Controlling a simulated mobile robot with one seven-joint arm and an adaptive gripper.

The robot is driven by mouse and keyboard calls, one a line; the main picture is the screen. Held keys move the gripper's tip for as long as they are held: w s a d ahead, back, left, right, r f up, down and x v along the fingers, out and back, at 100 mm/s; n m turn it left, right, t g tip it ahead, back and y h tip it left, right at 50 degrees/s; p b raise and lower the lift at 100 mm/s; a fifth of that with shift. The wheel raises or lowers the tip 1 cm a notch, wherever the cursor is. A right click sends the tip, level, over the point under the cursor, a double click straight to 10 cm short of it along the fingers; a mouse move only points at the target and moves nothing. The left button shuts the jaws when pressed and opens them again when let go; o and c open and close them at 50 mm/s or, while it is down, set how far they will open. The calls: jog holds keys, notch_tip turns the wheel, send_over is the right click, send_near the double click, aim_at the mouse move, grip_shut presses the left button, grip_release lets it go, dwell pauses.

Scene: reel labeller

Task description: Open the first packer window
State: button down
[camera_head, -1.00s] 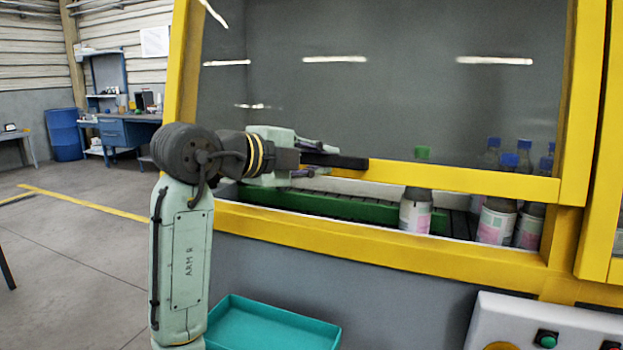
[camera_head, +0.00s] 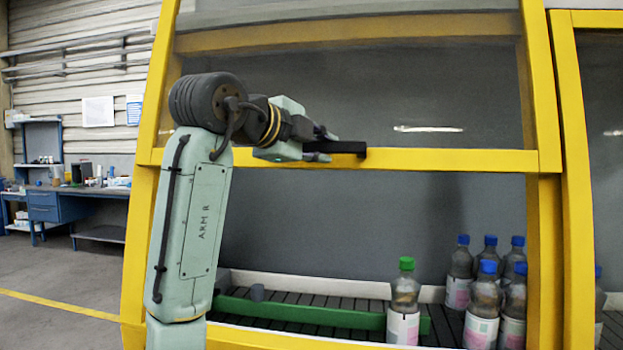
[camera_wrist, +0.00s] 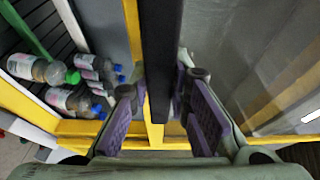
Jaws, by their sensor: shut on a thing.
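The packer window (camera_head: 440,159) is a grey transparent pane with a yellow bottom bar, raised well above the sill in the head view. A black handle (camera_head: 345,147) sits on that bar. My gripper (camera_head: 322,147) is at the handle, and its fingers are shut on it. In the wrist view the handle (camera_wrist: 160,50) runs between the two purple finger pads of my gripper (camera_wrist: 163,112). The opening below the bar shows the inside of the packer.
Inside stand a green-capped bottle (camera_head: 404,305) and several blue-capped bottles (camera_head: 482,305) at the right. A green rail (camera_head: 300,314) lies along the dark conveyor. Yellow frame posts (camera_head: 545,250) bound the opening. A blue workbench (camera_head: 65,205) stands far left.

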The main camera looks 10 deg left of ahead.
jog(key=shift+w+r, duration=0.2)
jog(key=shift+r, duration=0.65)
jog(key=shift+w+r, duration=0.2)
jog(key=shift+r, duration=0.6)
jog(key=c, duration=1.5)
grip_release()
jog(key=shift+f, duration=0.1)
jog(key=shift+s, duration=0.1)
jog(key=v, duration=1.2)
